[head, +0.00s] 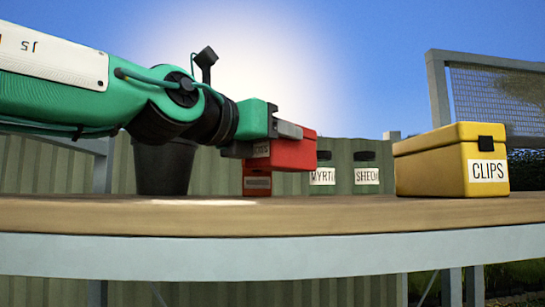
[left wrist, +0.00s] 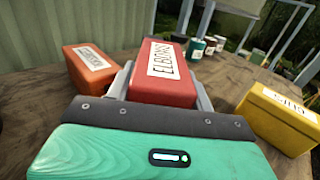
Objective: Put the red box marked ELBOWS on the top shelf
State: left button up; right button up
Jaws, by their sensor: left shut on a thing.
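The red box marked ELBOWS (left wrist: 165,72) is between the fingers of my left gripper (left wrist: 160,92), with its white label facing up in the left wrist view. In the head view the red box (head: 296,153) shows at the end of my left gripper (head: 283,130), which is shut on it. The box is raised above the wooden table top, and part of it is hidden by the gripper. I cannot make out the top shelf for certain in either view. My right gripper is not in view.
An orange-red box (left wrist: 92,68) stands left of the held box; its label is hard to read. A yellow CLIPS box (head: 452,163) stands right on the table (head: 350,215). Green labelled tins (head: 366,175) and a dark pot (head: 163,168) are behind. A mesh frame (head: 438,90) rises at right.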

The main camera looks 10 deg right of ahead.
aim_at(273, 169)
pick_arm(q)
jog(key=shift+w+f, duration=0.1)
jog(key=shift+f, duration=0.25)
notch_tip(273, 169, down, 3)
jog(key=shift+r+p, duration=0.1)
jog(key=shift+p, duration=0.5)
jog(key=shift+f, duration=0.3)
jog(key=shift+f, duration=0.15)
jog(key=o, duration=1.2)
